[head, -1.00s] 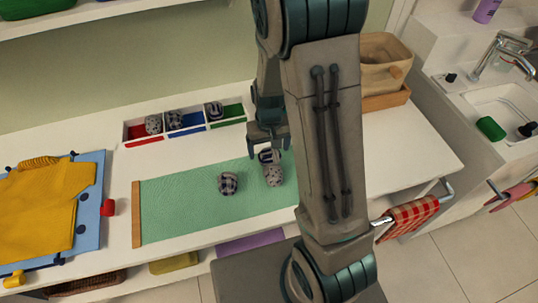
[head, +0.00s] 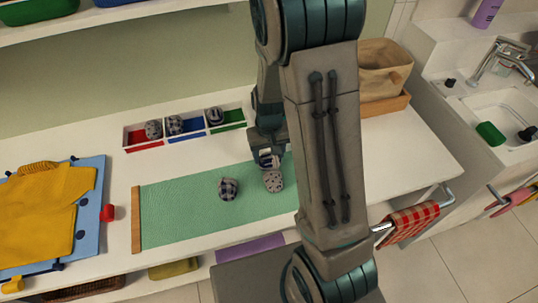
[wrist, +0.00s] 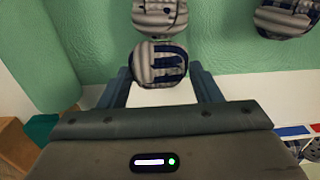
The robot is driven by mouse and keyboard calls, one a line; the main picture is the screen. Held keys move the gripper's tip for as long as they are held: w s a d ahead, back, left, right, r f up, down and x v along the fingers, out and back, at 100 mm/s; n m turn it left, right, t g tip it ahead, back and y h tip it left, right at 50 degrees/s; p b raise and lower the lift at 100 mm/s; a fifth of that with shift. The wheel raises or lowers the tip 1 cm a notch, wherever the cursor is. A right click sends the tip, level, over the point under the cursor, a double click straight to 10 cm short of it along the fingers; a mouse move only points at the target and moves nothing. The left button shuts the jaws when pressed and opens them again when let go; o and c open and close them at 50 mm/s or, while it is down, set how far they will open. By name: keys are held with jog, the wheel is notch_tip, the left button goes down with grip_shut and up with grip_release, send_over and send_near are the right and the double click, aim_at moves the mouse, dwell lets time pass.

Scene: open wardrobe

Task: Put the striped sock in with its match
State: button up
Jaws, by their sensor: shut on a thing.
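The striped sock (head: 266,160), a balled navy-and-white sock, is at the right part of the green mat. My gripper (head: 265,151) is shut on it; in the wrist view the striped sock (wrist: 159,63) sits between the two fingers. Whether it touches the mat is hard to tell. A divided white tray (head: 125,137) stands behind the mat. Its green right compartment holds a striped balled sock (head: 214,116), the match. The blue middle one holds a checked sock (head: 175,125) and the red left one a speckled sock (head: 153,129).
A yellow garment on a blue board (head: 90,220) is at left. A wooden bin (head: 384,68) stands at back right.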

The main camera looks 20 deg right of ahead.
notch_tip(320, 180, up, 4)
jog(key=s+d+r+b, duration=0.25)
jog(key=d+r, duration=0.45)
jog(key=d, duration=0.4)
jog(key=n+b, duration=0.4)
jog(key=n, duration=0.4)
send_near(269, 155)
jog(key=d, duration=0.4)
jog(key=w+a+f+n+b, duration=0.1)
jog(key=w+a+n+b, duration=0.2)
jog(key=a+n, duration=0.7)
jog(key=w+f+p, duration=0.1)
jog(key=w+p, duration=0.2)
jog(key=w, duration=1.7)
jog(key=f, duration=0.5)
jog(key=shift+s+d+f, duration=0.2)
jog(key=shift+s+f, duration=0.1)
jog(key=shift+s, duration=0.05)
jog(key=shift+w+f+p, duration=0.25)
jog(key=shift+f+p, duration=0.1)
